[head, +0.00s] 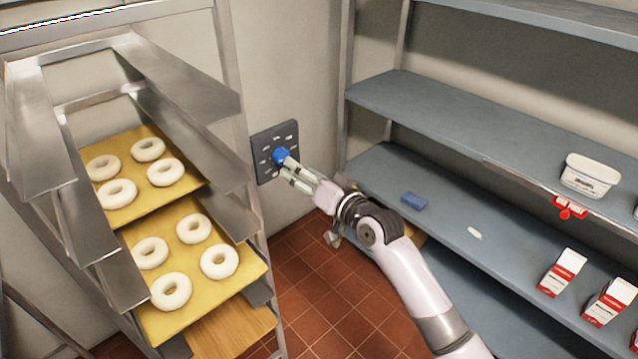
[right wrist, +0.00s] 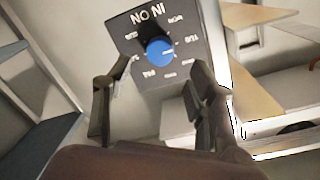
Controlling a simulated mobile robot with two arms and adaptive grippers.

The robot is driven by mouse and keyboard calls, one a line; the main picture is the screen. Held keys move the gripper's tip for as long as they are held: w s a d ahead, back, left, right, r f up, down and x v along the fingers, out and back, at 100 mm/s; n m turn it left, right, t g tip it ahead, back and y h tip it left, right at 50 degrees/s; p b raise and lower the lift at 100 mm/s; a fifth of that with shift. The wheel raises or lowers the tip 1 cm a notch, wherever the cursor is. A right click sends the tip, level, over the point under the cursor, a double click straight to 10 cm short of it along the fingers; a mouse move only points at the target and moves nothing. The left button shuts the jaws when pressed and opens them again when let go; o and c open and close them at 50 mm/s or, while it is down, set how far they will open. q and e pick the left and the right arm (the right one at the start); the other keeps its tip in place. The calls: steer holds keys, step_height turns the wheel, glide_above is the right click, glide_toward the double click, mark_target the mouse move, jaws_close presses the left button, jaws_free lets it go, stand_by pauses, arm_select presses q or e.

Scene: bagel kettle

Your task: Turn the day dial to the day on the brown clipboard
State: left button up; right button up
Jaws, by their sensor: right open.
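The day dial is a blue knob (head: 281,156) on a dark grey wall panel (head: 266,138) with small white labels around it. The lettering is too small and tilted to read surely. My right gripper (head: 289,169) is open just in front of the panel. In the right wrist view its fingers (right wrist: 155,75) stand wide apart on either side of the knob, with no visible contact. I cannot make out the brown clipboard. My left gripper is out of view.
A metal rack with trays (head: 200,284) of white bagels stands left of the panel. Tiled floor (head: 320,290) shows between.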

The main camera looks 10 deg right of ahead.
steer(key=v, duration=0.6)
steer(key=shift+d+f, duration=0.1)
steer(key=d+f+m+g+h+b, duration=0.1)
steer(key=d+f+h, duration=0.15)
steer(key=f, duration=0.85)
steer(key=d+f+g+h+b, duration=0.1)
steer(key=d+f, duration=0.2)
steer(key=f, duration=0.8)
steer(key=s+d+f+g+h+b, duration=0.1)
steer(key=s+d+f+g+h, duration=0.3)
steer(key=f, duration=0.7)
steer(key=s+d+f+y+b, duration=0.1)
steer(key=s+f, duration=0.6)
steer(key=f, duration=0.5)
steer(key=s+d+f+n+g+h+b, duration=0.1)
steer(key=s+d+f+g, duration=0.1)
steer(key=s+f, duration=0.75)
steer(key=s+d+f+n+g+h+b, duration=0.1)
steer(key=s+d+f+g, duration=0.1)
steer(key=s+f, duration=0.7)
steer(key=s+d+f+g, duration=0.1)
steer(key=s+f, duration=0.2)
steer(key=s, duration=0.9)
steer(key=s+d+f+n+g, duration=0.1)
steer(key=s+f, duration=0.3)
steer(key=s, duration=0.7)
steer(key=shift+s+n+g+h+b, duration=0.3)
steer(key=shift+s+g+h+b, duration=0.15)
steer(key=shift+g, duration=0.35)
